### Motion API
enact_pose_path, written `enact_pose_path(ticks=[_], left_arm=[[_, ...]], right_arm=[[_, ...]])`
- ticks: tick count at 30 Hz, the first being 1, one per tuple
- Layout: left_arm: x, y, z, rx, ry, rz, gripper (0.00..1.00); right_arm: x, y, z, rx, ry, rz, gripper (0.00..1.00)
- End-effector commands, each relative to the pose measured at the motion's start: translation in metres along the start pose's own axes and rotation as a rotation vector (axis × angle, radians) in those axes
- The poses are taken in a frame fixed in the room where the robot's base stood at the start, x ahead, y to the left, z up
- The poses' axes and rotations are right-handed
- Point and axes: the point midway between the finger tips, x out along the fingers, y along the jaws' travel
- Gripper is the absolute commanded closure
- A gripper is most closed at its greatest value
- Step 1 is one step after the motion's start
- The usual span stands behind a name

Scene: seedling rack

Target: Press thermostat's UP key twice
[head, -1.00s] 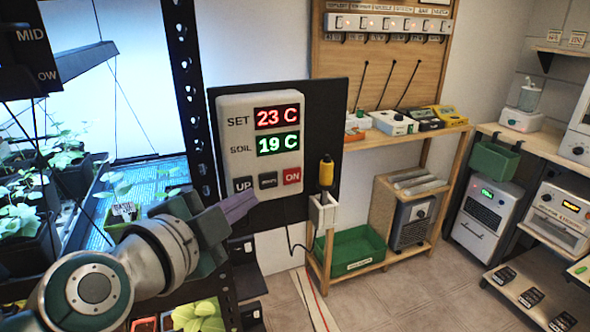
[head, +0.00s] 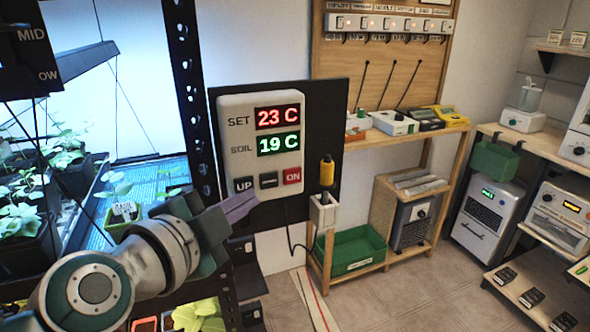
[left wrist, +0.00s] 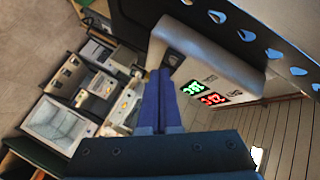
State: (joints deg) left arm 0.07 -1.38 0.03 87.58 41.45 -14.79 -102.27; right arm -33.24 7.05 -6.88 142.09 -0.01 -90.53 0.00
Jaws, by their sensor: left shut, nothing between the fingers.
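The thermostat (head: 230,130) is a pale box on a black panel. Its red SET display (head: 277,117) reads 23 C and its green SOIL display (head: 278,143) reads 19 C. The dark UP key (head: 244,185) is at its lower left, beside a dark middle key (head: 268,180) and a red ON key (head: 292,176). My left gripper (head: 247,202) is shut and empty, its fingertips just below the keys; I cannot tell whether they touch. In the left wrist view the shut fingers (left wrist: 160,90) point at the thermostat's edge (left wrist: 195,50). My right gripper is out of view.
A metal rack post (head: 190,95) and plant shelves stand left of the thermostat. A yellow-handled tool (head: 326,171) sits in a white holder (head: 322,213) just to its right. A green bin (head: 352,250) and a wooden shelf lie farther right. The floor on the right is partly open.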

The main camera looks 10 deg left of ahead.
Motion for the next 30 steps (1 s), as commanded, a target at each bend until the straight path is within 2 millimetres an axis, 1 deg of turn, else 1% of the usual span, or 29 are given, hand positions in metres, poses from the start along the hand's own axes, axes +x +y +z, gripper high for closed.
enact_pose_path(ticks=[16, 24, 30], left_arm=[[0.0002, -0.0001, 0.0002, 0.000, 0.000, 0.000, 1.00], [0.0057, -0.0035, 0.0044, 0.003, 0.000, 0.000, 1.00], [0.0060, -0.0043, 0.0043, 0.000, 0.000, 0.000, 1.00]], right_arm=[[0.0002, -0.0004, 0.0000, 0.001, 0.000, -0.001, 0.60], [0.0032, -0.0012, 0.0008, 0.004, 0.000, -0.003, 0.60], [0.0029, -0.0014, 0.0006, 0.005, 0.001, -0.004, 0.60]])
